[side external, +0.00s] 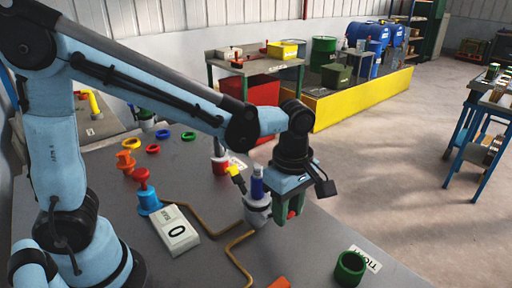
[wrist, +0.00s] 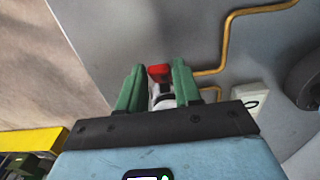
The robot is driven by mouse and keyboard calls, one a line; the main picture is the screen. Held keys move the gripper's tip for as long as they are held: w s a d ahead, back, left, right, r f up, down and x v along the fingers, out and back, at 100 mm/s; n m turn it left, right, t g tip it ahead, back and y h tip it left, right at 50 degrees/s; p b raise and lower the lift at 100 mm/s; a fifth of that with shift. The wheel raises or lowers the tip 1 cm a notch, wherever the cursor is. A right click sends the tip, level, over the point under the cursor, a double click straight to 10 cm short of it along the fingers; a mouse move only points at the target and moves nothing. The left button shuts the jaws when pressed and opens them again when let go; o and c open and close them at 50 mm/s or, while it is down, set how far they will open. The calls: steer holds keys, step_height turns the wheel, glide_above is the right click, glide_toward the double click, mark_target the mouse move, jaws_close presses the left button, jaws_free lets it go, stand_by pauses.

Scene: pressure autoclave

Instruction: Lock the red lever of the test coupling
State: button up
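The red lever (wrist: 159,70) shows in the wrist view at the top of a white and dark coupling body (wrist: 163,96). My gripper (wrist: 158,72) has its two green fingers on either side of the lever, with a narrow gap visible on the left. A bit of red (side external: 293,213) shows between the fingers. The fingers and wrist hide most of the lever there, so its exact angle is unclear.
A white box marked 0 (side external: 176,231) lies on the grey bench (side external: 205,262), with brass pipes (side external: 236,243) nearby. A green ring-shaped cup (side external: 350,267) stands front right. Coloured rings (side external: 188,136) lie farther back.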

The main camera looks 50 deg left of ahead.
jaws_close()
steer(key=shift+a, duration=0.1)
steer(key=shift+a+r+h, duration=0.4)
steer(key=shift+a+h, duration=0.25)
steer(key=shift+h, duration=0.45)
steer(key=shift+a+r+h, duration=0.4)
steer(key=shift+a+h, duration=0.25)
steer(key=shift+h, duration=0.45)
steer(key=shift+o, duration=2)
jaws_free()
steer(key=shift+r, duration=0.1)
steer(key=v, duration=1.2)
steer(key=shift+d, duration=0.1)
